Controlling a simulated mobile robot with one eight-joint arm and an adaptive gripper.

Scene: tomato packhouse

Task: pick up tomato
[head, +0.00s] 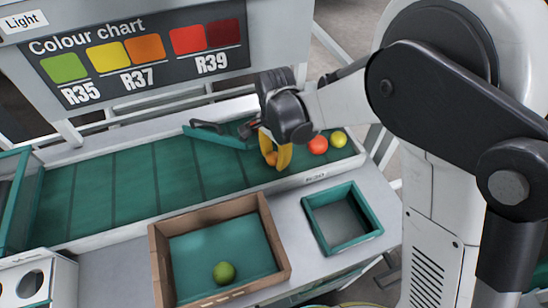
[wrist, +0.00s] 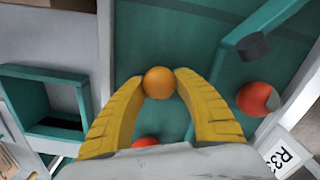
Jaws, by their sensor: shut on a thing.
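My gripper (head: 277,158) has yellow fingers that are closed on an orange tomato (wrist: 160,83), over the green conveyor belt (head: 120,192). The wrist view shows the tomato between the two fingertips, touching both. In the head view the orange tomato (head: 270,159) is partly hidden by a finger. I cannot tell whether it touches the belt. A red tomato (head: 318,145) and a yellow tomato (head: 338,139) lie to the right of my gripper. The wrist view also shows a red tomato (wrist: 254,98) at right and another red one (wrist: 145,141) partly hidden below.
A teal guide bar (head: 212,138) crosses the belt beside my gripper. A colour chart (head: 140,55) hangs behind.

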